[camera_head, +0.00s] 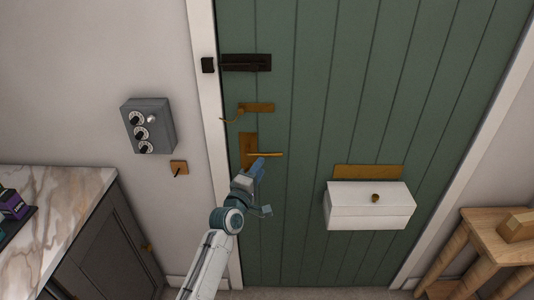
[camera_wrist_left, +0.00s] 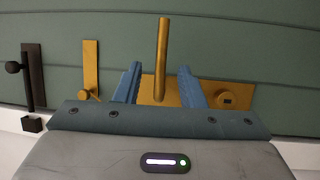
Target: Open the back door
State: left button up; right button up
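The green back door (camera_head: 310,110) stands shut in its white frame. Its brass lever handle (camera_head: 268,154) sticks out level to the right from a brass plate (camera_head: 248,143). My left gripper (camera_head: 258,164) is at the lever, just below it in the head view. In the left wrist view, the blue fingers of my gripper (camera_wrist_left: 160,72) are apart, and the lever (camera_wrist_left: 163,50) runs between them with gaps on both sides. A brass latch (camera_head: 257,107) and a dark bolt (camera_head: 246,62) sit higher on the door. My right gripper is out of view.
A white box (camera_head: 369,208) juts from the door under a brass plate (camera_head: 368,171). A grey dial box (camera_head: 148,125) and a small hook plate (camera_head: 179,168) are on the left wall. A marble-topped cabinet (camera_head: 60,205) stands left, a wooden bench (camera_head: 497,235) right.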

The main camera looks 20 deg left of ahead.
aim_at(269, 155)
pick_arm(q)
jog(key=w, duration=0.5)
jog(key=w+d, duration=0.1)
jog(key=w, duration=0.1)
jog(key=shift+w+r, duration=0.3)
jog(key=shift+w, duration=0.1)
grip_shut()
